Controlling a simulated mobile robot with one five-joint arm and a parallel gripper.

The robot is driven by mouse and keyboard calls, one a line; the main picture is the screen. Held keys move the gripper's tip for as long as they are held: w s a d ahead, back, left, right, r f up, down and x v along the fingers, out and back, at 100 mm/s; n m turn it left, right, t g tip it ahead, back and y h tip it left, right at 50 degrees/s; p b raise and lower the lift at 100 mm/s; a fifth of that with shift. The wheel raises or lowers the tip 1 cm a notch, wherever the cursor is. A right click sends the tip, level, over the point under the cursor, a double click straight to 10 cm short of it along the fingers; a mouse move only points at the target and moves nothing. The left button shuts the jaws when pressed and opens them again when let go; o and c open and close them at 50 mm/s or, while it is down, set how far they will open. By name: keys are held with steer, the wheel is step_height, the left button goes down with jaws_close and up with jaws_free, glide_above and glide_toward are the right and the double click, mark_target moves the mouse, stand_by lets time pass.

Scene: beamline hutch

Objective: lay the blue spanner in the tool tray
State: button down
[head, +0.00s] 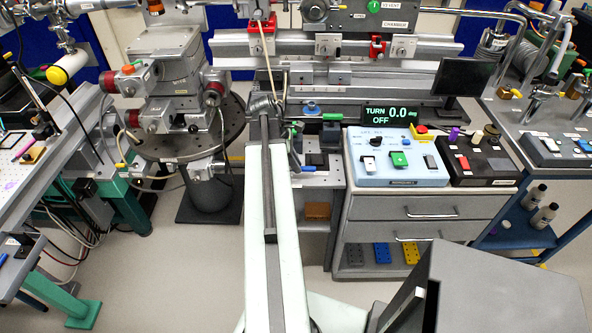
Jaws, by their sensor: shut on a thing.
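My arm reaches from the bottom centre toward the back bench. My gripper (265,103) is at its far end, small and partly hidden by the arm. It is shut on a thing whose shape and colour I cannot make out. I cannot pick out the blue spanner for certain. No tray can be clearly identified as the tool tray.
A blue-topped control box (397,157) and a black switch box (478,160) stand on a grey drawer cabinet (425,207) right of my arm. A round stage table (180,140) stands left. Floor shows at lower left.

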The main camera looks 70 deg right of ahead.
step_height(320, 180, down, 4)
steer(key=b, duration=0.3)
steer(key=shift+b, duration=0.3)
steer(key=shift+r, duration=0.25)
steer(key=shift+f, duration=0.15)
steer(key=c, duration=1.8)
jaws_free()
steer(key=shift+f, duration=0.1)
steer(key=o, duration=0.5)
steer(key=shift+c, duration=0.2)
